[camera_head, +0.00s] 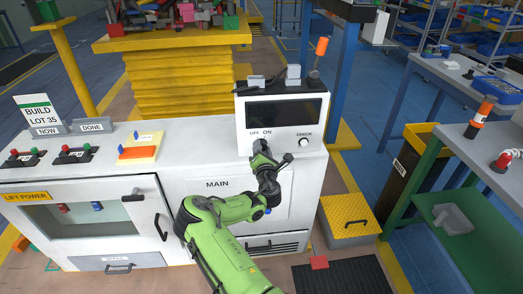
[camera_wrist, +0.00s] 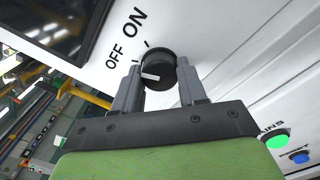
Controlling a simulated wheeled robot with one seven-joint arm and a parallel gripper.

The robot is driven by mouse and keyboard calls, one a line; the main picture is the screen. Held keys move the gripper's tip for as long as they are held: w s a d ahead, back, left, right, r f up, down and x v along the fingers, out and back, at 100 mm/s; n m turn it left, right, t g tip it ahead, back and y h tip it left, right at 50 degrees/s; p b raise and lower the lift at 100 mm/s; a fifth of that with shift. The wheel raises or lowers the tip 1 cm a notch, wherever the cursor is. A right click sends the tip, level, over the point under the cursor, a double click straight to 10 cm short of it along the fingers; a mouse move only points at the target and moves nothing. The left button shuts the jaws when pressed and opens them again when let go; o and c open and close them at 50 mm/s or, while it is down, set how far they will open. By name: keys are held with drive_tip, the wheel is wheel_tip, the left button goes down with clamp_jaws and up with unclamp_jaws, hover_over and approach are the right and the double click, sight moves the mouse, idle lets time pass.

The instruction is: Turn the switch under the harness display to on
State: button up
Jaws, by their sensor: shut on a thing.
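The harness display (camera_head: 284,111) is a dark screen on a white box on top of the white cabinet. Below it are the words OFF and ON, a dark rotary switch and a CHECK button (camera_head: 303,143). In the wrist view the black switch knob (camera_wrist: 162,67) has a white mark on its left side, nearer OFF than ON. My gripper (camera_wrist: 160,85) is shut on the knob, one finger on each side. In the head view my gripper (camera_head: 260,149) is at the panel below OFF and ON and hides the knob.
The cabinet (camera_head: 235,187) carries a MAIN panel below my gripper. An orange and yellow pad (camera_head: 138,152) and button boxes (camera_head: 73,155) lie on top at left. An orange beacon (camera_head: 321,47) stands behind the display. Green and blue buttons (camera_wrist: 278,140) show in the wrist view.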

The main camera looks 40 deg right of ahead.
drive_tip(key=shift+w+a+r+m+b, duration=0.1)
drive_tip(key=shift+m+b, duration=0.15)
drive_tip(key=shift+m, duration=2.05)
drive_tip(key=shift+w+a+m+b, duration=0.1)
drive_tip(key=shift+m+b, duration=0.15)
drive_tip(key=shift+m, duration=2.05)
drive_tip(key=o, duration=1.1)
drive_tip(key=shift+c, duration=0.2)
drive_tip(key=shift+d, duration=0.1)
